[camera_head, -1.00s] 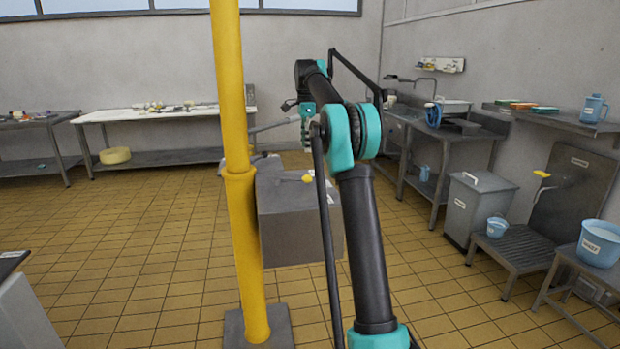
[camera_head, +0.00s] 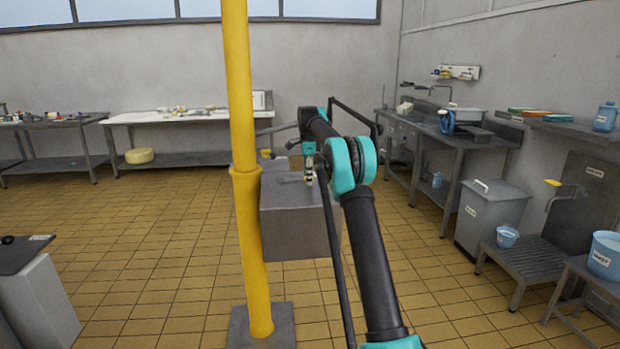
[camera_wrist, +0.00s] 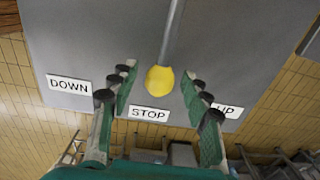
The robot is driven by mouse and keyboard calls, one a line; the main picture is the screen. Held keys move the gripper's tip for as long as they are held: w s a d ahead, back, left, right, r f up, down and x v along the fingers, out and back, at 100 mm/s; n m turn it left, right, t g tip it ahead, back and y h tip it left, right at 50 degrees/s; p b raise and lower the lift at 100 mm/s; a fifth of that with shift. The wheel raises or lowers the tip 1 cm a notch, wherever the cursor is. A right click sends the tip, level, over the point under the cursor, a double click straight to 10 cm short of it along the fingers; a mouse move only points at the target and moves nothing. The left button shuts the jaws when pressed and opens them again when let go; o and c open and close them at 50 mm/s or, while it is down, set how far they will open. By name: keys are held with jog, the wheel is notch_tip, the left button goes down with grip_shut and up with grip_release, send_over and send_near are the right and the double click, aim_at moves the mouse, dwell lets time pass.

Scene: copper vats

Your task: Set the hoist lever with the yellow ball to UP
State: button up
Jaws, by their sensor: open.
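The hoist lever's yellow ball (camera_wrist: 159,80) shows in the wrist view at the end of a thin grey rod (camera_wrist: 173,30). It sits beside the STOP label (camera_wrist: 148,113), with the DOWN label (camera_wrist: 69,85) to the left and the UP label (camera_wrist: 228,110) to the right. My gripper (camera_wrist: 158,76) is open, one finger on each side of the ball, with gaps visible. In the head view my gripper (camera_head: 308,177) is over the top of the grey hoist box (camera_head: 297,235), and the ball is hidden there.
A yellow post (camera_head: 246,220) on a dark base stands just left of the box. A grey bin (camera_head: 490,215) and low stands are at the right, a white-topped table (camera_head: 190,116) at the back. The tiled floor at left is mostly clear.

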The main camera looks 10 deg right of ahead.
jog(key=shift+c, duration=0.6)
grip_shut()
